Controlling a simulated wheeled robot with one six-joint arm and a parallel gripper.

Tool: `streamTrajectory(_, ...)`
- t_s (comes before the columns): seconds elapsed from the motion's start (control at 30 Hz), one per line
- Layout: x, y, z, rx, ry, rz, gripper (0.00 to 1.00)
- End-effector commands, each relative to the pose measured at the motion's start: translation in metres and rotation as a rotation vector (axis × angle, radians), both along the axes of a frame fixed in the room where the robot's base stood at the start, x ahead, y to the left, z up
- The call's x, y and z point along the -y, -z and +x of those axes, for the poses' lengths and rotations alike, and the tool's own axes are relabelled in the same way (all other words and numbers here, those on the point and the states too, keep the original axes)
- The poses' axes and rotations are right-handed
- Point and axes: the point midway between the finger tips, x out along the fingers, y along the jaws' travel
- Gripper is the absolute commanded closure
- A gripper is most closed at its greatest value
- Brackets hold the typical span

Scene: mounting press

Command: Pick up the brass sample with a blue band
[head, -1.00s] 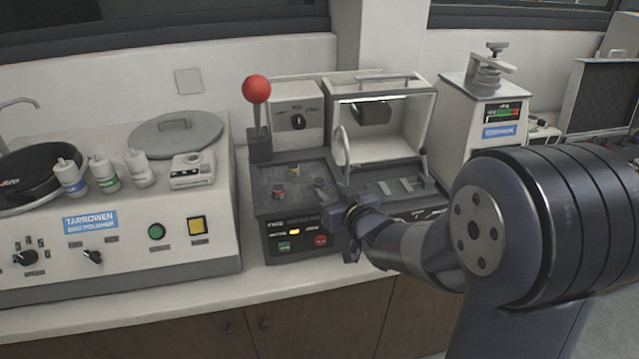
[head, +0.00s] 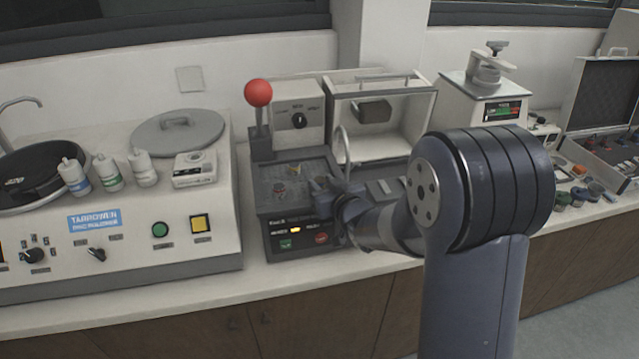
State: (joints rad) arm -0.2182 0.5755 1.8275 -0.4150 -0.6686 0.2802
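The mounting press (head: 290,222) stands in the middle of the bench, with a dark recessed top tray. A small round sample (head: 279,188) sits on the left of that tray. It looks brownish and grey, and I cannot make out a blue band on it. My gripper (head: 322,188) is over the right side of the tray, to the right of this sample and apart from it. Its fingers are small, dark and partly hidden by my wrist, so I cannot tell whether they are open or hold anything.
A red-knobbed lever (head: 258,95) rises at the press's back left. An open-fronted white cabinet (head: 375,118) stands behind my gripper. The disc polisher (head: 130,235) with bottles is left. Several small round pieces (head: 578,198) and an open case (head: 607,100) are on the right bench.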

Motion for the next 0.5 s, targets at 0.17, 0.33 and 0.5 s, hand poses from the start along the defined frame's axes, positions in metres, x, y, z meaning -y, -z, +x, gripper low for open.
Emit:
streamTrajectory(0.17, 0.0001, 0.0, -0.0002, 0.0, 0.0, 0.0, 0.83)
streamTrajectory(0.33, 0.0001, -0.0001, -0.0003, 0.0, 0.0, 0.0, 0.97)
streamTrajectory(0.5, 0.0, -0.0005, -0.0001, 0.001, 0.0, 0.0, 1.0)
